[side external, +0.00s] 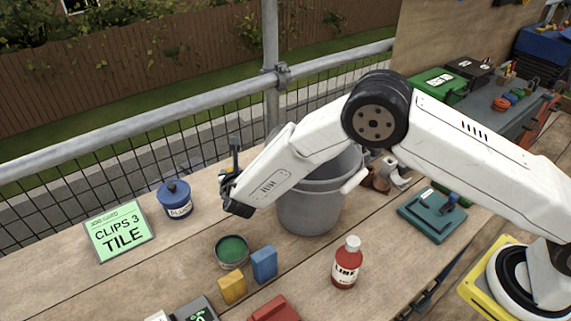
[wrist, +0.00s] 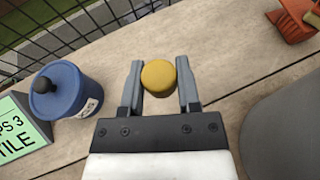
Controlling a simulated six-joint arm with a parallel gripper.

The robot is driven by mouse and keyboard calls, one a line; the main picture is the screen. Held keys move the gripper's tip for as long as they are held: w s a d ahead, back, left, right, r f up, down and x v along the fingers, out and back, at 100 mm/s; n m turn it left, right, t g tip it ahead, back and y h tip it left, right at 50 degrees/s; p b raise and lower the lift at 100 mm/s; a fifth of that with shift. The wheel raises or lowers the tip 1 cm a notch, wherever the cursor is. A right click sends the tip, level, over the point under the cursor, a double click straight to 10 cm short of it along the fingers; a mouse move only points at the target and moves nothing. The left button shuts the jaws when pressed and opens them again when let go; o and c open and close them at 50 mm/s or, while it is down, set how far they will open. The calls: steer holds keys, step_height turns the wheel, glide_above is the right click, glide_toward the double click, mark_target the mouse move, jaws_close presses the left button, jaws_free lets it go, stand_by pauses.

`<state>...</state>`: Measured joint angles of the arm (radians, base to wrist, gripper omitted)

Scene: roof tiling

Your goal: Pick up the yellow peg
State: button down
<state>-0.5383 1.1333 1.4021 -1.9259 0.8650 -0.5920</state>
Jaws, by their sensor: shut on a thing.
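The yellow peg (wrist: 158,77) shows in the wrist view as a round yellow end between the two fingers of my gripper (wrist: 160,85). The fingers are shut on it, one on each side. In the side external view my gripper (side external: 230,182) is over the boards between the blue pot and the grey bucket. I cannot tell whether the peg still touches the boards.
A blue lidded pot (side external: 175,199) and a green sign (side external: 120,230) stand left of the gripper. A grey bucket (side external: 310,208) is close on the right. A green tin (side external: 231,251), blue block (side external: 264,264), yellow block (side external: 232,289) and red bottle (side external: 346,265) are nearer the camera.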

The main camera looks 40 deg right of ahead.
steer(key=shift+r, duration=1.35)
steer(key=shift+r, duration=0.1)
